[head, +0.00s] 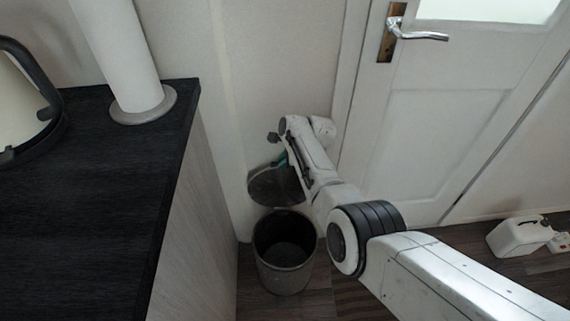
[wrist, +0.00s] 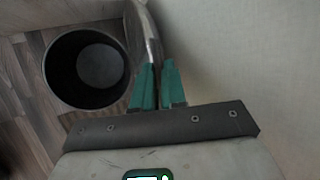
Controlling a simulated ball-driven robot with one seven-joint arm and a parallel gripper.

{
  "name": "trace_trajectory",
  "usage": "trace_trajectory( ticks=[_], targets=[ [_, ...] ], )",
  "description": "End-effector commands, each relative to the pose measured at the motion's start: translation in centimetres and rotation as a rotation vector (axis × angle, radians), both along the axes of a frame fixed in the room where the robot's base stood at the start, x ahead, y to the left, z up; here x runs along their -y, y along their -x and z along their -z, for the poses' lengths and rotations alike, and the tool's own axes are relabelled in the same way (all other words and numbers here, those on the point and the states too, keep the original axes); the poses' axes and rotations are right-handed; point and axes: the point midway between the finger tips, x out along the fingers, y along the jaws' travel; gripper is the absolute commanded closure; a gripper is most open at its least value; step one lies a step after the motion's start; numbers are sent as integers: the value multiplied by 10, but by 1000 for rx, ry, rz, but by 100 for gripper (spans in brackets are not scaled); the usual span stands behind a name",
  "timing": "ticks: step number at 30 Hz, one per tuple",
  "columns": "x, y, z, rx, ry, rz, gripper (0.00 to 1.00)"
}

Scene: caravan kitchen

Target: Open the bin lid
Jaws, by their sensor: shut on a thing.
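The bin (head: 285,270) is a dark round container standing on the floor between the counter and the door. Its mouth is uncovered and the inside looks empty. The lid (head: 271,187) is a grey disc raised steeply above the bin's back rim, near the wall. In the wrist view the bin (wrist: 60,98) is at the left and the lid (wrist: 141,35) is seen nearly edge-on. My gripper (wrist: 159,72) has teal fingers at the lid's edge, shut on it. In the head view the gripper (head: 283,160) is partly hidden by my wrist.
A dark counter (head: 95,190) with a white paper roll (head: 120,50) stands left of the bin. A white door (head: 440,130) is behind and right of my arm. A white canister (head: 517,236) stands on the floor at the far right. The wall is close behind the lid.

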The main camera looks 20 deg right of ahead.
Motion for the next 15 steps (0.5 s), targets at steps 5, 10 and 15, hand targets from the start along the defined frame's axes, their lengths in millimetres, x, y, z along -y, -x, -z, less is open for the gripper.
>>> trace_trajectory(
  ticks=[5, 10, 15],
  targets=[
    [2, -5, -1, 17, 4, 4, 100],
    [2, -4, -1, 17, 4, 4, 100],
    [2, -4, 0, 16, 4, 5, 87]
  ],
)
